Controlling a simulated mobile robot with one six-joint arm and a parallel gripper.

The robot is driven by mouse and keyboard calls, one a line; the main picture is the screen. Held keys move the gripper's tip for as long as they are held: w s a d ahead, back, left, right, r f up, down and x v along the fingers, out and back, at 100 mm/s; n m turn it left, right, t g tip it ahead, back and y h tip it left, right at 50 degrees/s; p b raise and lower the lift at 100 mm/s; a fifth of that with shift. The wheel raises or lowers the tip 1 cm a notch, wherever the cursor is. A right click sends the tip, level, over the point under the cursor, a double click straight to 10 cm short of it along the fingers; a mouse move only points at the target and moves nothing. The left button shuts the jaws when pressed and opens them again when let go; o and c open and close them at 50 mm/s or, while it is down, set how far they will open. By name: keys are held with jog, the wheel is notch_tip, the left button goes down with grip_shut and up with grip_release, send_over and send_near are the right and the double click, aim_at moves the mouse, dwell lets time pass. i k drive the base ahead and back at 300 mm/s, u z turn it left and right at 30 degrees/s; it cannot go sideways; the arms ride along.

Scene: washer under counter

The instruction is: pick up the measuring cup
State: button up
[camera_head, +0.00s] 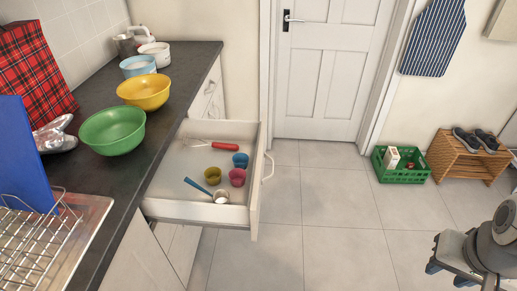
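In the open drawer lies a piece with a blue handle (197,187) and a small pale round cup (221,197) at its end; this looks most like a measuring cup, though it is small in view. Its handle points to the back left, and the cup end is near the drawer's front right corner. My gripper (449,273) is at the bottom right, partly cut off by the frame edge. Its dark fingertips are apart, with nothing seen between them. It is well to the right of the drawer, over the floor.
The drawer (176,208) also holds olive (213,176), magenta (237,177) and blue (240,161) cups and a red-handled whisk (222,145). Its handle (269,167) faces right. Bowls and a dish rack (30,243) stand on the counter. The floor (345,225) between drawer and gripper is clear.

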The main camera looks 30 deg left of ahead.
aim_at(221, 196)
jog(key=k, duration=1.7)
jog(key=u, duration=0.9)
jog(key=i, duration=1.65)
jog(key=u, duration=0.1)
